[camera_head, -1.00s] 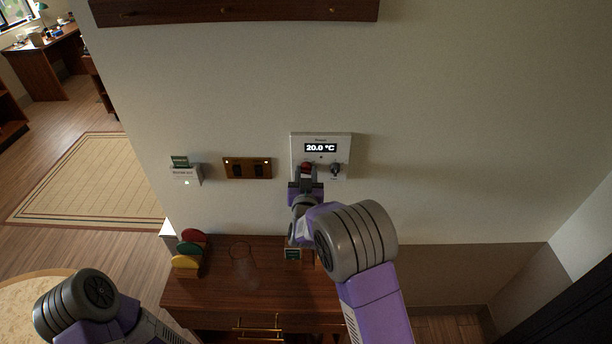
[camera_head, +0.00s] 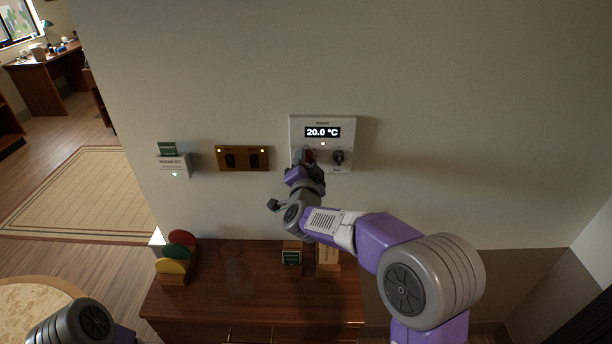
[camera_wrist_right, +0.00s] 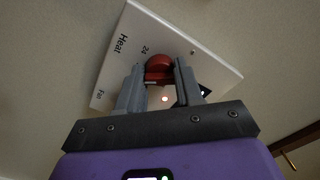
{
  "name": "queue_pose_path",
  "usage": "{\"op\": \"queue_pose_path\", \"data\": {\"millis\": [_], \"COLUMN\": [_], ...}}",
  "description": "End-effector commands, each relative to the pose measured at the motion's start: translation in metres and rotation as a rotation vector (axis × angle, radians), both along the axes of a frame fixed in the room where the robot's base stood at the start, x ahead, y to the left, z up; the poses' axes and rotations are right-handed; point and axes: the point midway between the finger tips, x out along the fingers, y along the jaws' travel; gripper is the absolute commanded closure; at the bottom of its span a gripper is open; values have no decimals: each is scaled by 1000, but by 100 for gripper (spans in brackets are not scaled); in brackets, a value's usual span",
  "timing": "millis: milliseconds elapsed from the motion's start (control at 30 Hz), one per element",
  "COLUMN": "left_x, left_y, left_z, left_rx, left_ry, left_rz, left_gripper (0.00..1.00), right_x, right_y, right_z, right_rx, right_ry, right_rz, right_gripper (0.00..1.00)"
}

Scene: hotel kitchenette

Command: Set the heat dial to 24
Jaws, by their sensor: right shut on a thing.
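The white thermostat panel (camera_head: 345,120) is on the wall, and its display (camera_head: 322,132) reads 20.0 °C. The red heat dial (camera_head: 309,156) is at the panel's lower left, partly hidden by my right gripper (camera_head: 307,168). In the right wrist view my right gripper's fingers (camera_wrist_right: 160,82) are on either side of the red dial (camera_wrist_right: 160,66), shut on it. The labels "Heat" and "24" show beside the dial there, and the panel looks tilted in that view. A dark second dial (camera_head: 338,157) is to the right. My left gripper is out of view.
A brass switch plate (camera_head: 243,167) and a white card holder (camera_head: 174,168) are on the wall to the left. Below, a wooden cabinet (camera_head: 210,305) carries coloured discs (camera_head: 177,255), a clear glass (camera_head: 236,275) and small boxes (camera_head: 291,254).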

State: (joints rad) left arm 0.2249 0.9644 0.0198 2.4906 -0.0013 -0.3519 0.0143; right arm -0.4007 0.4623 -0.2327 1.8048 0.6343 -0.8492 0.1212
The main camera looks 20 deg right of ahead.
Motion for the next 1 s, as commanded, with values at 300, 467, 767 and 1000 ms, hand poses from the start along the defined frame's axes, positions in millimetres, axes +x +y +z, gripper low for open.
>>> {"op": "queue_pose_path", "data": {"millis": [300,467,767,1000], "left_x": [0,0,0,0], "left_y": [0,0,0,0], "left_z": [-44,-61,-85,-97], "left_rx": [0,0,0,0], "left_ry": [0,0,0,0], "left_rz": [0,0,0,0], "left_gripper": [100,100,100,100], "right_x": [0,0,0,0], "right_y": [0,0,0,0], "right_z": [-4,-3,-2,-1], "right_rx": [293,438,677,808], "right_ry": [-85,-127,-194,-231], "right_rz": [-1,0,1,0], "right_gripper": [95,95,95,95]}}
